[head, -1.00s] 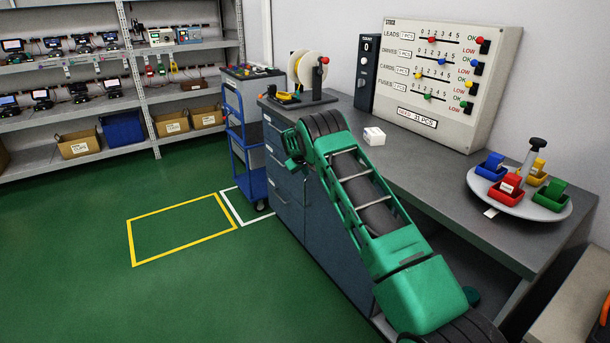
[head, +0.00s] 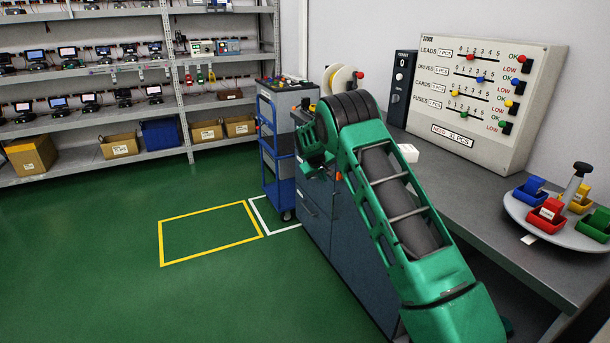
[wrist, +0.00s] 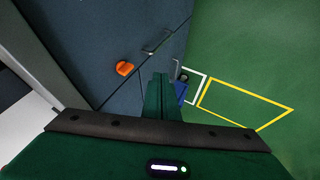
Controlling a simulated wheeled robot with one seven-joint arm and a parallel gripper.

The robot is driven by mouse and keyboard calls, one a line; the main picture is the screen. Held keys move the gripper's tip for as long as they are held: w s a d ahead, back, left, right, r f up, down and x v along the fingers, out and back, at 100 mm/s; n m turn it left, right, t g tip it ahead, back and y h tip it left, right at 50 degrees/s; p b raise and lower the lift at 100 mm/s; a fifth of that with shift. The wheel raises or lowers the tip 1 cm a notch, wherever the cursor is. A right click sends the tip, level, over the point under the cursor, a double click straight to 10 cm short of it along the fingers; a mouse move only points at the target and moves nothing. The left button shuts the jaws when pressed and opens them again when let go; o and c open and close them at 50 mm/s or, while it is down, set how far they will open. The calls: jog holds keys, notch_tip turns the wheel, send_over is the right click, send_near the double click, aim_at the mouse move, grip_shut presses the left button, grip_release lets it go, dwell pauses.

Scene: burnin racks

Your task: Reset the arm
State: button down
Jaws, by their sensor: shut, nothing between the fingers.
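My green arm rises from the bottom right of the head view and folds over at a dark ribbed joint in front of the workbench. My gripper shows in the wrist view (wrist: 160,95), its green fingers together with nothing between them. It points down along the dark blue cabinet front (wrist: 75,40), over the green floor. In the head view the arm's end hangs left of the folded joint, and the fingertips there are hard to make out.
The grey workbench (head: 470,215) carries a stock board (head: 480,90), a small white box (head: 408,152) and a round tray (head: 515,208) of coloured bins. A blue cart (head: 283,190) stands beside it. Shelves (head: 90,142) line the back. The floor with the yellow outline (head: 212,209) is clear.

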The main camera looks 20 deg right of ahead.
jog(key=s+d+r+m+g+y, duration=0.1)
jog(key=s+d+r+m, duration=0.15)
jog(key=s+r, duration=0.6)
jog(key=s+d+r+m+g, duration=0.1)
jog(key=s+d+r, duration=0.2)
jog(key=s, duration=1)
jog(key=s+d+r+m+g+y, duration=0.1)
jog(key=s+d+r+g, duration=0.1)
jog(key=s+r, duration=0.65)
jog(key=s+a+f+m+y, duration=0.1)
jog(key=s+a, duration=0.1)
jog(key=s, duration=1.1)
jog(key=s+a+f+m+g+y, duration=0.1)
jog(key=s+a, duration=0.2)
jog(key=s, duration=1)
jog(key=s+a+f+m, duration=0.1)
jog(key=s+a, duration=0.2)
jog(key=s, duration=1)
jog(key=shift+s+a+f+g+y, duration=0.15)
jog(key=shift+a+f+g+y, duration=0.05)
jog(key=shift+f+g+y, duration=0.2)
jog(key=shift+w+f, duration=0.2)
jog(key=shift+w, duration=0.45)
